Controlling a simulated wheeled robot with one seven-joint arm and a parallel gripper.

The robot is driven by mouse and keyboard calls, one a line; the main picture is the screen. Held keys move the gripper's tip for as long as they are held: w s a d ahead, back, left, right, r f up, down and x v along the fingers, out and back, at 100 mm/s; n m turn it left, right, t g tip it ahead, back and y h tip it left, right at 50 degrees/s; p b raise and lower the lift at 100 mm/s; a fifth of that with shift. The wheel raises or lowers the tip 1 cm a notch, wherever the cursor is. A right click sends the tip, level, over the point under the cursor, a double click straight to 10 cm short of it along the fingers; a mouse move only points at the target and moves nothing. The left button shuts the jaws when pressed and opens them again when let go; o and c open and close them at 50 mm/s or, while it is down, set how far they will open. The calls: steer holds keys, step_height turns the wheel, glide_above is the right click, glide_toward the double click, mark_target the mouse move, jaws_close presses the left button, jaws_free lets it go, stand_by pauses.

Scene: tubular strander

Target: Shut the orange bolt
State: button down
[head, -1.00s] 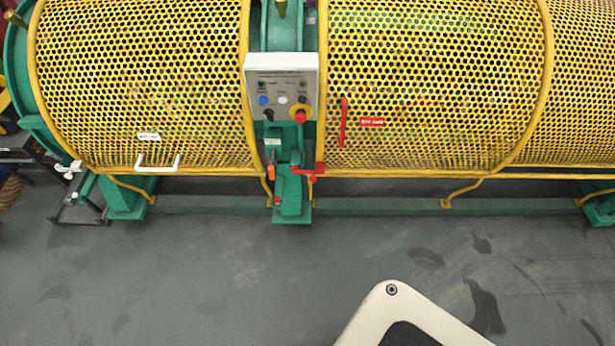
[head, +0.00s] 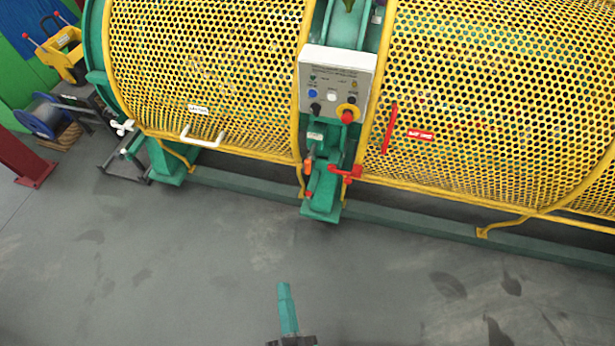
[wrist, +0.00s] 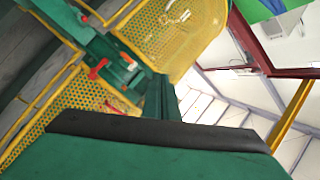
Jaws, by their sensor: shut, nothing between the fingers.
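The orange bolt (head: 308,166) is a small orange piece on the green post below the control box, at the left guard's lower right edge in the head view. Whether it is shut is too small to tell. A red bolt (head: 347,174) sits to its right, by the right guard. My gripper (head: 284,286) shows at the bottom of the head view as a narrow teal tip, shut and empty, over the floor and apart from the bolt.
The grey control box (head: 336,77) stands out above the bolts. Yellow mesh guards lie on both sides, with a white handle (head: 202,138) on the left one and a red handle (head: 390,128) on the right. A green floor beam runs along the base. The floor in front is clear.

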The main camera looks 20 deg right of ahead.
steer(key=w+d+f+m+h, duration=0.2)
steer(key=w+m, duration=0.4)
steer(key=m, duration=0.1)
steer(key=w+d+f+m+h, duration=0.2)
steer(key=w+f+m, duration=0.1)
steer(key=w+m, duration=0.4)
steer(key=m+g+h, duration=0.2)
steer(key=m+h, duration=0.2)
steer(key=m, duration=1.2)
glide_toward(308, 169)
steer(key=shift+m, duration=0.3)
steer(key=x, duration=0.6)
steer(key=shift+w, duration=0.25)
steer(key=x, duration=0.5)
steer(key=shift+w+d, duration=0.1)
steer(key=shift+w, duration=0.1)
steer(key=shift+w+d+r, duration=0.1)
steer(key=shift+d+r, duration=0.05)
steer(key=shift+d, duration=0.05)
